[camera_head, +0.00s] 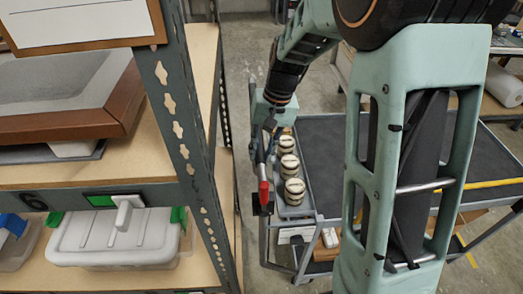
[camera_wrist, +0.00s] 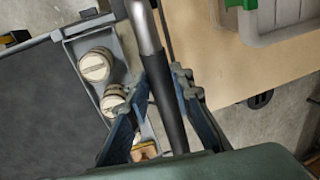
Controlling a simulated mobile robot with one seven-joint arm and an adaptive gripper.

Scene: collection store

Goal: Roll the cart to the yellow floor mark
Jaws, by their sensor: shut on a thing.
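The cart (camera_head: 330,140) has a dark grey top and a metal frame, and stands right of the shelving in the head view. Its push handle (camera_wrist: 172,95) is a bar with a dark sleeve, running between my two blue fingers in the wrist view. My gripper (camera_wrist: 167,82) is shut on this handle at the cart's left end; it also shows in the head view (camera_head: 268,125). Yellow floor marking (camera_head: 466,250) shows at the lower right, beyond the cart frame. My arm hides part of the cart.
Several round lidded jars (camera_head: 289,164) stand in a grey tray on the cart. The shelving upright (camera_head: 180,130) is close on the left, with a lidded box (camera_head: 120,240) on its lower shelf. A bench with a white roll (camera_head: 505,85) is at the right. Bare floor shows behind the cart.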

